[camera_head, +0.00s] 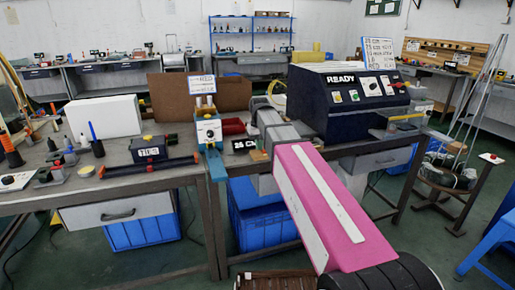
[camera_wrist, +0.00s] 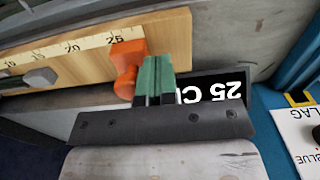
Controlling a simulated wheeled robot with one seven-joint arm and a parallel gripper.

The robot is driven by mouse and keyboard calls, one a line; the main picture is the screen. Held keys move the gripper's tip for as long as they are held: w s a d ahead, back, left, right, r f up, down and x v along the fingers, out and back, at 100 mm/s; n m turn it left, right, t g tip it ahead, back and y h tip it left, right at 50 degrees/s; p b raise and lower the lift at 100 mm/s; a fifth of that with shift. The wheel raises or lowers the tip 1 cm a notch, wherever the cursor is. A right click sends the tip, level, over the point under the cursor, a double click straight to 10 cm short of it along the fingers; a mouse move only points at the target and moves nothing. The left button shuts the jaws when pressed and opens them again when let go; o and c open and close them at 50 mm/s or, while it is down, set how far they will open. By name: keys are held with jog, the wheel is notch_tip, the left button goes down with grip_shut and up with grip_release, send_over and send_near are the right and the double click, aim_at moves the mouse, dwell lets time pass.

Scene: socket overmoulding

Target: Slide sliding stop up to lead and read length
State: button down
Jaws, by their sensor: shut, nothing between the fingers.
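In the wrist view, the orange sliding stop (camera_wrist: 126,68) sits on a wooden measuring board (camera_wrist: 165,38), beside the 25 mark of its scale (camera_wrist: 75,47). My gripper (camera_wrist: 155,72) has green fingertips, shut and empty. They are just right of the stop; I cannot tell whether they touch it. A grey piece (camera_wrist: 32,80), possibly the end of the lead, lies at the left edge below the lower numbers, apart from the stop. A black display (camera_wrist: 210,88) reads "25 C", upside down and partly covered by my gripper. In the head view my arm largely hides the board and stop.
A blue surface with a printed card (camera_wrist: 300,135) lies right of the board. In the head view, a dark machine marked READY (camera_head: 345,100) stands right of my arm. A blue-and-white device (camera_head: 209,130) and a black counter box (camera_head: 149,150) stand left on the bench.

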jog(key=shift+w+d, duration=0.45)
jog(key=shift+d, duration=1.1)
jog(key=shift+w+d, duration=0.45)
jog(key=shift+d, duration=1.15)
jog(key=shift+w+d, duration=0.45)
jog(key=shift+d, duration=1.1)
jog(key=shift+s+a, duration=0.2)
jog(key=shift+a, duration=0.45)
notch_tip(320, 180, up, 7)
dwell(0.4)
